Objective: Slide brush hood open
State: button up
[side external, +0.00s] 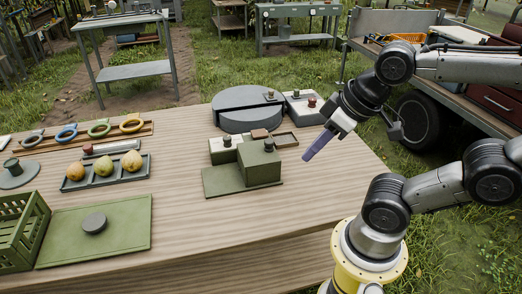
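I cannot tell for sure which part is the brush hood. A green box (260,167) with a dark knob on top stands on a green base plate (222,186) near the table's middle. A dark grey round unit (240,98) behind it has a raised half cover with a small knob. My gripper (306,157) hangs above the table to the right of the green box, apart from it and pointing down-left. A long purple piece extends at its end; whether this is the fingers or something held is unclear.
A white block with knobs (305,110) and small trays (284,140) stand behind the box. To the left are a fruit tray (128,175), coloured rings on a rack (99,129), a green crate (18,235) and a green mat (125,232). The wooden table's (230,225) front is clear.

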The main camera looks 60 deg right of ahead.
jog(key=shift+o, duration=1.2)
jog(key=shift+s, duration=0.1)
jog(key=o, duration=0.6)
jog(key=w+r, duration=0.1)
jog(key=w+r+n, duration=0.1)
jog(key=r, duration=0.1)
jog(key=w+r+n, duration=0.1)
jog(key=shift+w+d+r, duration=0.25)
jog(key=shift+w+d, duration=0.05)
jog(key=shift+d, duration=0.1)
jog(key=m+g, duration=0.2)
jog(key=g, duration=0.4)
send_over(269, 140)
notch_tip(269, 140, down, 8)
notch_tip(269, 140, down, 13)
jog(key=shift+s+a+f, duration=0.1)
grip_shut()
